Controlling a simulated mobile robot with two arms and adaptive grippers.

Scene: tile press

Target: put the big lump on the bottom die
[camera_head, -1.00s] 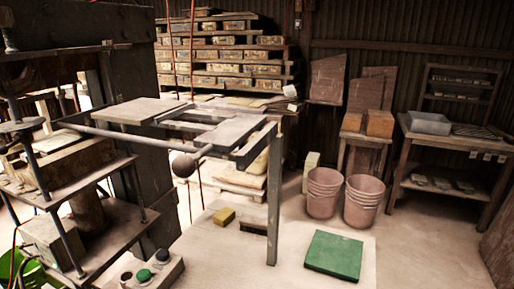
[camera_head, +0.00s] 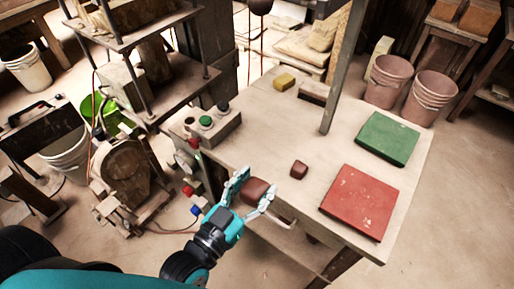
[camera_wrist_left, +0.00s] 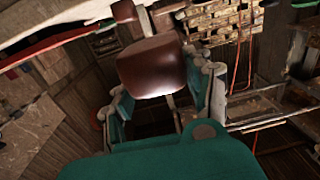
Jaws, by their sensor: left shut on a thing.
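The big lump (camera_head: 256,190), reddish brown and rounded, is between the fingers of my left gripper (camera_head: 250,194) over the front edge of the table. In the left wrist view the lump (camera_wrist_left: 152,68) fills the space between the fingers, and the gripper is shut on it. A smaller brown lump (camera_head: 299,169) lies on the table just right of the gripper. The press (camera_head: 150,75) stands at the upper left with stacked plates and posts. I cannot tell for sure which part is the bottom die. My right gripper is not in view.
A control box (camera_head: 205,125) with buttons sits at the table's left edge. A red slab (camera_head: 361,202) and a green slab (camera_head: 388,138) lie to the right, a yellow block (camera_head: 284,82) at the back. A post (camera_head: 340,80) rises from the table. The middle is mostly bare.

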